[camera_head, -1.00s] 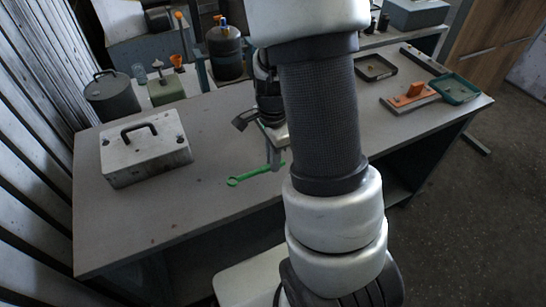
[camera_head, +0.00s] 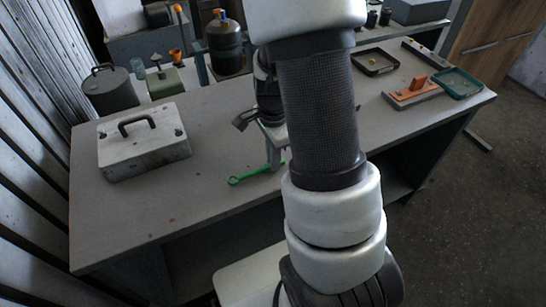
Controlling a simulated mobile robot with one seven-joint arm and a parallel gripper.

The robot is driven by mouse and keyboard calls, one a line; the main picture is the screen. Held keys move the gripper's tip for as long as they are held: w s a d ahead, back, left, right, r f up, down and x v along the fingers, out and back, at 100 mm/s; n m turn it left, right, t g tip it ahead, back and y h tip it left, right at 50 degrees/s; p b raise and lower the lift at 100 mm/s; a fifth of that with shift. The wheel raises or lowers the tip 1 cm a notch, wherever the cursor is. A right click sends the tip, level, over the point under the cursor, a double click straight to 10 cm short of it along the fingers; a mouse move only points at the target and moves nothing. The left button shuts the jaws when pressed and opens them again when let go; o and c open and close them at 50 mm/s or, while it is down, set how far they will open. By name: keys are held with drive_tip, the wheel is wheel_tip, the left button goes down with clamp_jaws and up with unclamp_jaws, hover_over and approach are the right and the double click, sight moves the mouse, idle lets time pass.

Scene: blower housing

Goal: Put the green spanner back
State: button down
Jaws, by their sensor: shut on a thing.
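The green spanner (camera_head: 248,176) is at the table's front part, left of my arm, with its ring end to the left. Its right end is hidden behind my gripper and arm. My gripper (camera_head: 272,166) points down and is shut on the spanner near its right part. I cannot tell whether the spanner touches the table (camera_head: 200,205) or is just above it.
A white metal box with a black handle (camera_head: 143,147) stands on the table's left. At the right are a dark tray (camera_head: 375,68), an orange-handled tool (camera_head: 415,92) and a green tray (camera_head: 457,84). Canisters (camera_head: 109,91) stand behind. The front left is bare.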

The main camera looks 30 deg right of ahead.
drive_tip(key=shift+f, duration=0.3)
drive_tip(key=c, duration=1.7)
unclamp_jaws()
drive_tip(key=shift+o, duration=0.4)
drive_tip(key=o, duration=0.4)
wheel_tip(320, 180, up, 8)
drive_tip(key=p, duration=0.7)
